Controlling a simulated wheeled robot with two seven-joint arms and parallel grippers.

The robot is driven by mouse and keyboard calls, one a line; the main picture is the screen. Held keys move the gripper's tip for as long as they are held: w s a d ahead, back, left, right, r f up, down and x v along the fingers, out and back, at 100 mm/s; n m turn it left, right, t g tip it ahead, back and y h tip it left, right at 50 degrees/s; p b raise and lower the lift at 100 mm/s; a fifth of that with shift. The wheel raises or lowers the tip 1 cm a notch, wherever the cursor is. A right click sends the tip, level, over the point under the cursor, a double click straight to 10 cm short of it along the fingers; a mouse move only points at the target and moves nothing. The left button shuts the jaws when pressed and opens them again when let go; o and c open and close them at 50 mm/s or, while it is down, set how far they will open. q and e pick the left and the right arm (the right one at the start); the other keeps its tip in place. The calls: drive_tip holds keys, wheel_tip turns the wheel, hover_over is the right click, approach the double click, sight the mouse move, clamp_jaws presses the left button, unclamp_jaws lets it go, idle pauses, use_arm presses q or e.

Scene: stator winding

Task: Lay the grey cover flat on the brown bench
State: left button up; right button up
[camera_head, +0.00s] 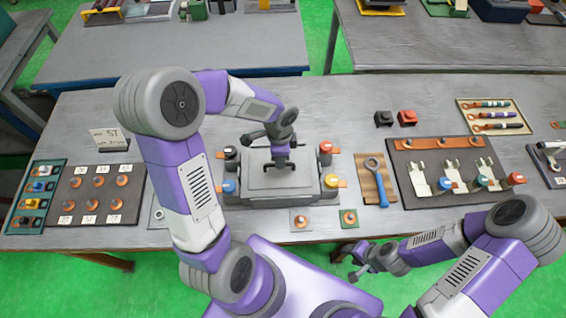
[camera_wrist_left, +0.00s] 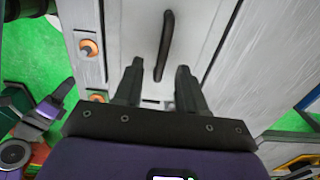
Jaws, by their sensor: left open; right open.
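The grey cover (camera_head: 255,182) sits on a grey box-like fixture in the middle of the bench (camera_head: 345,105), whose top looks grey. In the left wrist view the cover (camera_wrist_left: 205,25) is a pale plate with a dark bar handle (camera_wrist_left: 166,42). My left gripper (camera_head: 279,163) is over the cover, open, its fingers pointing down. In the left wrist view its fingertips (camera_wrist_left: 158,72) stand on either side of the handle's line, not closed on it. My right gripper (camera_head: 358,266) is open and empty, low in front of the bench's near edge.
Terminals with red, blue, yellow and black caps flank the fixture. A blue-handled wrench (camera_head: 374,178) lies on a wooden board to its right. Bare bench lies behind the fixture. A label sign (camera_head: 110,138) stands left.

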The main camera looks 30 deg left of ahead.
sight(260, 177)
use_arm(q)
wheel_tip(260, 177, down, 6)
drive_tip(key=shift+a+f+b, duration=0.1)
drive_tip(key=shift+a+b, duration=0.05)
drive_tip(key=shift+b, duration=0.15)
drive_tip(key=shift+w, duration=0.1)
clamp_jaws()
